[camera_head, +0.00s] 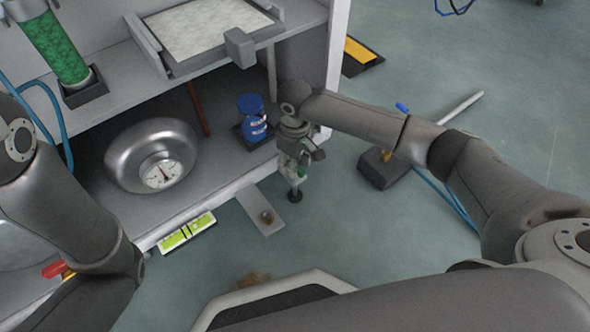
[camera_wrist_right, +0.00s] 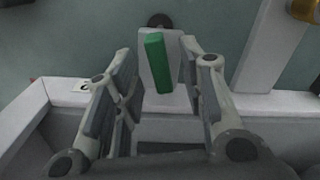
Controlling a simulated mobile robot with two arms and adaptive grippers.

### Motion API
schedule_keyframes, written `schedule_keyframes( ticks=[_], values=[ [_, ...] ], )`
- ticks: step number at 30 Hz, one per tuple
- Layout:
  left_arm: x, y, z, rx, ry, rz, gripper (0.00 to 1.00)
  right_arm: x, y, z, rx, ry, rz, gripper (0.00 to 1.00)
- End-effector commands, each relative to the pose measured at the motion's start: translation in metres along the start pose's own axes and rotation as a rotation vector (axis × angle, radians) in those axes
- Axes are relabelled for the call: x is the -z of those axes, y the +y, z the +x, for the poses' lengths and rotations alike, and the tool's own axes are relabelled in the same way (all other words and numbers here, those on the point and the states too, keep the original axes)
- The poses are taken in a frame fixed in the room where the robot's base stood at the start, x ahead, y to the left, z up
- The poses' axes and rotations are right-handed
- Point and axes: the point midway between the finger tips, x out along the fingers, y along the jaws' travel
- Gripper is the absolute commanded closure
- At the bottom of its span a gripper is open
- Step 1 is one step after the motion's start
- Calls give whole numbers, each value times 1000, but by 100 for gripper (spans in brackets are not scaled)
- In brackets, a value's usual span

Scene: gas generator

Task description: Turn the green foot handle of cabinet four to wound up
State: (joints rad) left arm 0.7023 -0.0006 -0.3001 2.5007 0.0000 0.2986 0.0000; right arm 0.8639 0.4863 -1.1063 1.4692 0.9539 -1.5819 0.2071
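The green foot handle (camera_wrist_right: 157,62) shows in the right wrist view, standing out in front of a light grey bracket at the cabinet's lower edge. A dark round foot (camera_wrist_right: 160,20) is beyond it; it also shows in the head view (camera_head: 295,195). My right gripper (camera_wrist_right: 156,50) is open, with one finger on each side of the green handle and visible gaps between. In the head view my right gripper (camera_head: 298,160) points down at the cabinet's front right corner and mostly hides the handle. My left arm is at the left; its gripper is out of view.
The cabinet (camera_head: 225,200) holds a round steel gauge vessel (camera_head: 125,160) and a blue item (camera_head: 252,118). A green spirit level (camera_head: 187,232) is at its front edge. A grey plate (camera_head: 255,203) juts out beside the foot. A dark block (camera_head: 385,168) lies on the floor to the right.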

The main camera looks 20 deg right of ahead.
Motion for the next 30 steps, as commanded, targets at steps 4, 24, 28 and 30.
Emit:
schedule_keyframes(
  ticks=[4, 24, 28, 30],
  values=[
    [3, 2, -10, 0, -1, 0, 46, 0, 0, 12, 0, 0, 0, 62],
    [4, 2, -10, -1, 1, 0, 46, 0, 0, 14, -1, 0, 0, 100],
    [3, 2, -10, -1, 0, 0, 46, 0, 0, 14, -1, 0, 0, 100],
    [3, 2, -8, -1, 0, 0, 46, 0, 0, 13, -1, 0, -1, 100]
  ],
)
